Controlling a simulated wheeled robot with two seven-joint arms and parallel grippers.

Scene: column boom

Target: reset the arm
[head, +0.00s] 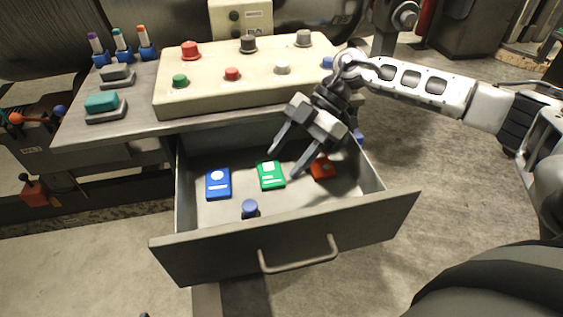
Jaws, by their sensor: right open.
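My right arm (420,84) reaches in from the right over the open drawer. My right gripper (283,162) points down and to the left, its two fingers apart with nothing visible between them. Its fingertips show close to a green card (271,175) in the drawer; I cannot tell the height between them. An orange-red item (322,167) lies to the right of the fingers, partly hidden by one. My left gripper is not in view.
The grey drawer (290,247) stands open, with a blue card (218,184) and a small blue knob (250,209) inside. Above it, a cream panel (207,97) carries several coloured buttons. Teal (103,103) and grey (117,75) blocks sit left.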

